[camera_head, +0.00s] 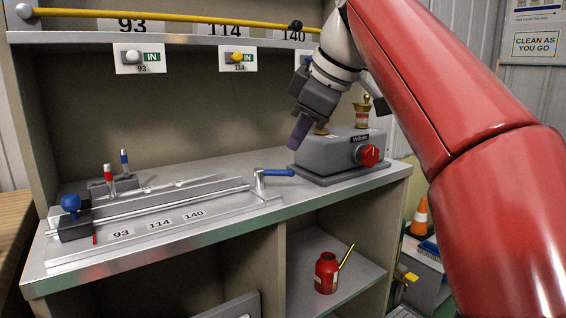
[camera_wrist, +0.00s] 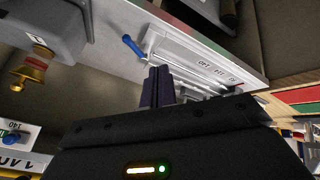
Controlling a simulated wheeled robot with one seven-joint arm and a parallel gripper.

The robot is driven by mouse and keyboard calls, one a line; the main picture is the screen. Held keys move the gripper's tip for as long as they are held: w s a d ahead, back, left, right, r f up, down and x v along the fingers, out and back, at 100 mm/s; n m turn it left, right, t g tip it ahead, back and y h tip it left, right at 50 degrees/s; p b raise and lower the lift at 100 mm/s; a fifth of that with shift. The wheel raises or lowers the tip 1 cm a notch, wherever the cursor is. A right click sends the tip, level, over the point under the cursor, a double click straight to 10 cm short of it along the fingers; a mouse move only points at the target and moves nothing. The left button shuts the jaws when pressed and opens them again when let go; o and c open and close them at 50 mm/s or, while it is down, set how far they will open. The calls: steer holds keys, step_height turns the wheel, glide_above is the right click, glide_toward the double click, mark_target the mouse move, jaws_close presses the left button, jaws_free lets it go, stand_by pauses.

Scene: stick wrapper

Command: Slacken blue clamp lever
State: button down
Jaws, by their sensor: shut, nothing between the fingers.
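The blue clamp lever (camera_head: 279,172) sits at the right end of the metal rail fixture (camera_head: 165,209) on the bench. Its handle points right, toward the grey machine. In the wrist view the blue lever (camera_wrist: 133,46) lies beyond my fingertips, up and to the left. My gripper (camera_head: 297,139) is shut and empty, its purple-grey fingers pointing down above the bench, higher than the lever and apart from it. The shut fingers also show in the wrist view (camera_wrist: 158,72).
A grey machine (camera_head: 330,155) with a red knob (camera_head: 368,155) and brass fitting stands right of the lever, close to my gripper. A blue ball knob (camera_head: 71,203) is at the fixture's left end. A yellow rod (camera_head: 180,17) lies above.

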steer(key=shift+n, duration=0.5)
steer(key=shift+w+a+f+b, duration=0.35)
steer(key=shift+w+a+f, duration=0.05)
steer(key=shift+w+f, duration=0.95)
steer(key=shift+w+a+f+b, duration=0.3)
steer(key=shift+w+a+f, duration=0.15)
steer(key=shift+w+f, duration=0.9)
steer(key=shift+w+a+f+b, duration=0.35)
steer(key=shift+w+a+f, duration=0.05)
steer(key=shift+w+f, duration=0.95)
steer(key=shift+s+d+f, duration=0.1)
steer(key=shift+s+d, duration=0.05)
steer(key=shift+d, duration=0.05)
